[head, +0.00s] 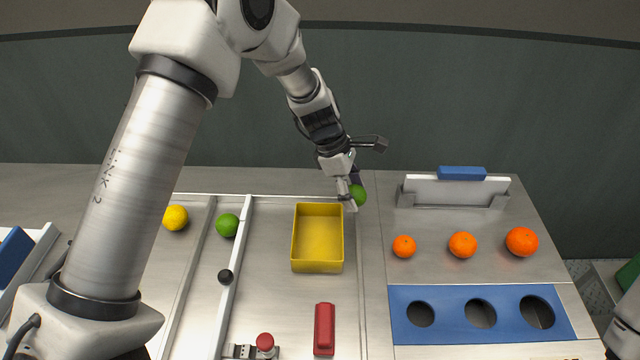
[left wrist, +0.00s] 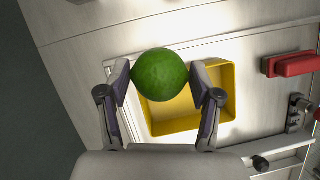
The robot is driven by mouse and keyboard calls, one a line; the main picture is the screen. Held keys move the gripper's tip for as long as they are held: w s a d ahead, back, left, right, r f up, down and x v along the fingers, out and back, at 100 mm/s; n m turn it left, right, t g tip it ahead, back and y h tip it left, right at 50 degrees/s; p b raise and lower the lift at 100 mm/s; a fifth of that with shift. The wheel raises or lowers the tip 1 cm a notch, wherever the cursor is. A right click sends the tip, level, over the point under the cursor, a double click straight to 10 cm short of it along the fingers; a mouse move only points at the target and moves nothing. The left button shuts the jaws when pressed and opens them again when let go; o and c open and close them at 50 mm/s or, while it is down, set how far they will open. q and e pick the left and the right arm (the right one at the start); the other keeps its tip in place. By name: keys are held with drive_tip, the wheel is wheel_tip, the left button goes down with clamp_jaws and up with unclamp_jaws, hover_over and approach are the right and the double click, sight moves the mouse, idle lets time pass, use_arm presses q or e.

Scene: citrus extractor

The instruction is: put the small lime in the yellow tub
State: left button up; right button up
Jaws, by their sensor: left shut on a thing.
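My left gripper (head: 351,195) is shut on a green lime (head: 360,195), and in the left wrist view the lime (left wrist: 160,75) sits between the two fingers (left wrist: 162,82). It looks slightly smaller than the other green lime (head: 227,225), which lies left of the tub. The yellow tub (head: 318,267) stands open and looks empty in the middle of the bench. The held lime is above and just right of the tub's far right corner in the head view. In the left wrist view the tub (left wrist: 233,95) shows behind the lime, partly covered. My right gripper is not in view.
A lemon (head: 175,218) lies at the left, past a rail. Three oranges (head: 462,245) sit at the right behind a blue panel with three holes (head: 450,327). A red block (head: 324,329) lies in front of the tub. A white upright plate (head: 455,191) stands at the back right.

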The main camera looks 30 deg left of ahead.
use_arm(q)
drive_tip(key=s+a+n+t+y, duration=0.2)
drive_tip(key=s+a+n+t, duration=0.1)
drive_tip(key=a+n, duration=0.4)
drive_tip(key=shift+s+r+n+y, duration=0.25)
drive_tip(key=shift+r+n, duration=0.2)
drive_tip(key=shift+n, duration=1.45)
wheel_tip(320, 180, down, 8)
drive_tip(key=b, duration=0.7)
drive_tip(key=shift+b, duration=0.3)
drive_tip(key=o, duration=1.2)
